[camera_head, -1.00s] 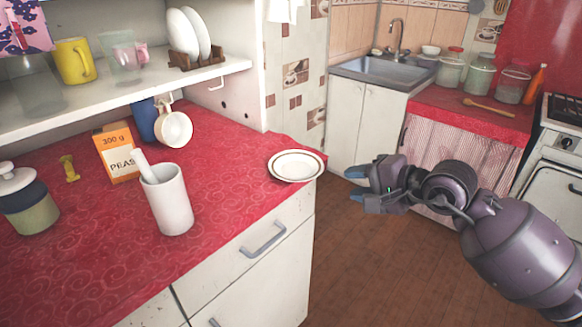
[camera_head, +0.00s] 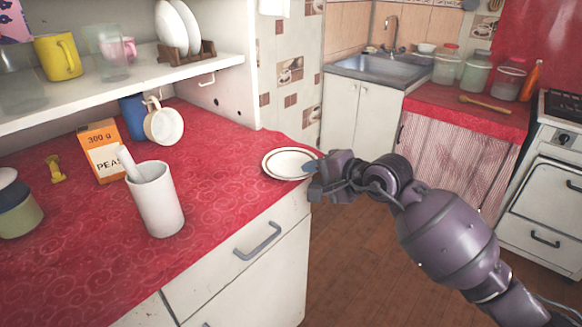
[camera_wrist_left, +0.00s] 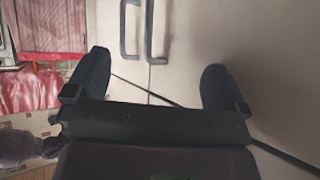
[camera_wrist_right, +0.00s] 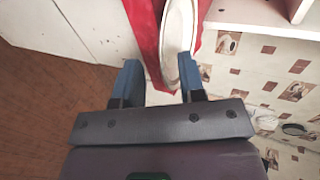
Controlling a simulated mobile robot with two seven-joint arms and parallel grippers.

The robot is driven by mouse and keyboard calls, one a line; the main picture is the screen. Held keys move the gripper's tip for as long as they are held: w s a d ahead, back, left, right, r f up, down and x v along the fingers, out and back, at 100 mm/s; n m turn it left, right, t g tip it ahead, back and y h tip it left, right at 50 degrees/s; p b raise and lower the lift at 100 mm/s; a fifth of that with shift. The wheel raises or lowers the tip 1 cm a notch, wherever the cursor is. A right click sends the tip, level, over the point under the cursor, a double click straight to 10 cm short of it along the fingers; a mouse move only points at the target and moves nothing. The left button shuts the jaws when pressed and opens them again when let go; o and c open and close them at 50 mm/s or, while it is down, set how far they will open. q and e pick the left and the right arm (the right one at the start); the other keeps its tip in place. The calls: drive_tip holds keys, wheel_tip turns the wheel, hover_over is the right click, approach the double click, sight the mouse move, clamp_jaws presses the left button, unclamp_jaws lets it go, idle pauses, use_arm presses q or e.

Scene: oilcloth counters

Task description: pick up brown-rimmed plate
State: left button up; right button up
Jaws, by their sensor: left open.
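The brown-rimmed plate (camera_head: 283,163) lies flat on the red oilcloth at the counter's right corner. My right gripper (camera_head: 312,168) is at the plate's right edge, with a blue fingertip overlapping the rim in the head view. In the right wrist view its fingers (camera_wrist_right: 159,80) are apart, and the plate (camera_wrist_right: 178,35) shows just ahead, partly behind the right finger. I cannot tell whether they touch. My left gripper (camera_wrist_left: 154,82) is open and empty in the left wrist view, facing white cabinet fronts with handles; it is outside the head view.
The red oilcloth counter (camera_head: 90,235) carries a white mortar with pestle (camera_head: 158,200), an orange peas box (camera_head: 101,150), a white cup (camera_head: 165,126) and a jar (camera_head: 17,210). A shelf (camera_head: 120,85) with dishes hangs above. Open floor (camera_head: 345,260) lies to the right.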

drive_tip(key=shift+w+a, duration=0.1)
drive_tip(key=shift+a, duration=0.05)
clamp_jaws()
idle(0.4)
drive_tip(key=shift+r, duration=0.25)
wheel_tip(320, 180, up, 20)
drive_tip(key=p, duration=0.2)
drive_tip(key=shift+f+p, duration=0.2)
drive_tip(key=shift+p, duration=0.2)
drive_tip(key=c, duration=0.6)
unclamp_jaws()
